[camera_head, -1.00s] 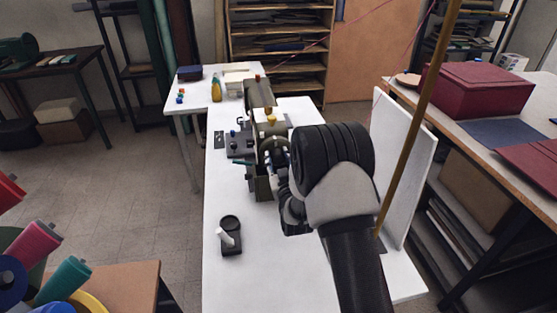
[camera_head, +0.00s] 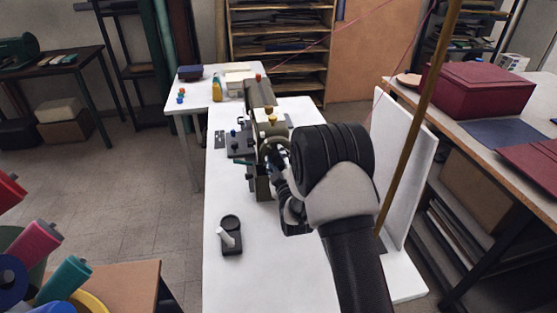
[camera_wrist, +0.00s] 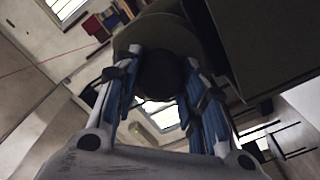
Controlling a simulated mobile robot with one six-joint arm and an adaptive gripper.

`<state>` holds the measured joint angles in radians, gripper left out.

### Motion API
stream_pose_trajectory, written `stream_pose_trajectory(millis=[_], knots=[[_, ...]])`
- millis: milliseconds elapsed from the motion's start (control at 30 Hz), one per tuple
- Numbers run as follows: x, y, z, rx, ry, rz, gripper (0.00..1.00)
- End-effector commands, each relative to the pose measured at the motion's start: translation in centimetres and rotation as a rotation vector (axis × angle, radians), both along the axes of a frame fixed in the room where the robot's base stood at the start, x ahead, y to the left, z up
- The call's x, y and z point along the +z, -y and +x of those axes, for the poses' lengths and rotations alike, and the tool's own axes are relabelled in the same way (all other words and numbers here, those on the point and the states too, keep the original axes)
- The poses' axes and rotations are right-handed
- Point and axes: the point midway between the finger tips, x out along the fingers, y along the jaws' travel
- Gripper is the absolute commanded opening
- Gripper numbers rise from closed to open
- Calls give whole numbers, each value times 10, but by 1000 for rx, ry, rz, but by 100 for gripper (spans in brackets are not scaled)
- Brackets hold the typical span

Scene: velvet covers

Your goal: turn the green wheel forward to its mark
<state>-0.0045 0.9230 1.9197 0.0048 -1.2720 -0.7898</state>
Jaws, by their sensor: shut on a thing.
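The olive-green wheel (camera_head: 265,147) sits on the near end of a green sewing machine (camera_head: 260,95) on the white table. In the head view my gripper (camera_head: 275,156) reaches it from the near right, and my wrist covers part of the view. In the wrist view the wheel (camera_wrist: 150,32) shows as an olive disc beyond the fingers. My gripper (camera_wrist: 162,70) has blue-padded fingers on both sides of a dark round part at the wheel, and is shut on it. I cannot make out the mark.
A black holder with a white stick (camera_head: 231,236) stands on the white table (camera_head: 270,275), left of my arm. A white upright panel (camera_head: 405,165) and a brown pole (camera_head: 415,120) rise on the right. Spools (camera_head: 45,240) lie at the lower left. The near table is mostly clear.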

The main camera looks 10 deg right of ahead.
Motion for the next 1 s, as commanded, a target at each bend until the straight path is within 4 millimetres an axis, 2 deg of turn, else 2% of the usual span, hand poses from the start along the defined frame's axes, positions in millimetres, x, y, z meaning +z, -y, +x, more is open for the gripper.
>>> stream_pose_trajectory(millis=[400,433,700,1000], knots=[[-1,0,0,0,-1,-6,14],[-1,0,0,0,-1,-6,39],[0,0,0,1,-1,-5,57],[0,0,0,0,0,-5,58]])
